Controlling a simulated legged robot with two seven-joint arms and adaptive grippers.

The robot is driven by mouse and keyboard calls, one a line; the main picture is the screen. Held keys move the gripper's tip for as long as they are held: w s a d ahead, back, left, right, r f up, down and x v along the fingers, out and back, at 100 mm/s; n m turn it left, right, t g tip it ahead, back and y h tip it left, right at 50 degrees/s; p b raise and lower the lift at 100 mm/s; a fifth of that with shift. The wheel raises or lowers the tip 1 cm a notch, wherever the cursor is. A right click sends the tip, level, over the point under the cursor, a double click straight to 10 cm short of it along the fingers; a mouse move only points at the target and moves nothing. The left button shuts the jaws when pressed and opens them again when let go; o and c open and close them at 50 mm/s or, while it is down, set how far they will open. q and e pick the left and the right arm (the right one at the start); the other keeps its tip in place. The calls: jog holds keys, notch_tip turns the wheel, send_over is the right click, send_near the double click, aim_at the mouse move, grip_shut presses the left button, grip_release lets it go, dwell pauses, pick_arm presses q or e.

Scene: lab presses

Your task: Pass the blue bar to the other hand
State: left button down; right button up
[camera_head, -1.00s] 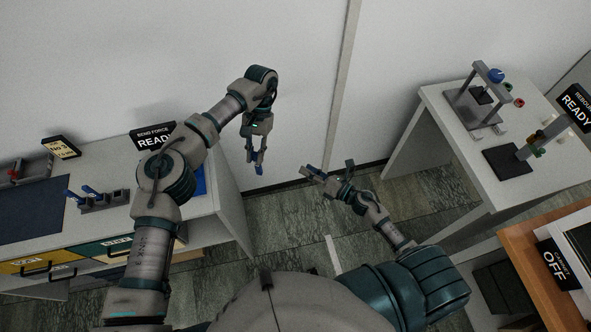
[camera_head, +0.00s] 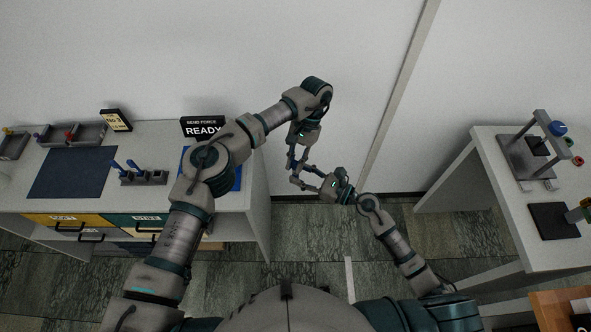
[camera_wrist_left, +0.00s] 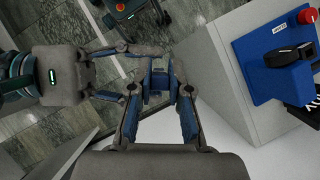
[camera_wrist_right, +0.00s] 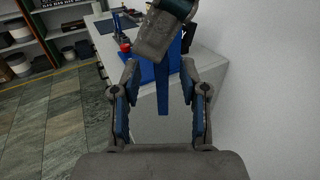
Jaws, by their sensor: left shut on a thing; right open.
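The blue bar (camera_wrist_right: 163,95) is held by my left gripper (camera_head: 296,160). In the right wrist view it hangs down from the left gripper, between the two fingers of my right gripper (camera_wrist_right: 157,92). The right gripper is open, with a visible gap on each side of the bar. In the left wrist view the blue bar (camera_wrist_left: 157,86) lies between the left fingertips, and the right gripper (camera_wrist_left: 112,72) reaches in from the left with its fingers spread around it. In the head view the two grippers meet and the bar is mostly hidden.
A bench with yellow and green drawers (camera_head: 70,222) stands at left, carrying a READY sign (camera_head: 203,128), a dark mat (camera_head: 68,172) and a blue-tipped rack (camera_head: 140,176). A white table (camera_head: 480,185) with a press (camera_head: 535,150) stands at right. Open floor lies between.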

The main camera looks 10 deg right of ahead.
jog(key=shift+x, duration=1.25)
grip_shut()
pick_arm(q)
jog(key=c, duration=1)
grip_release()
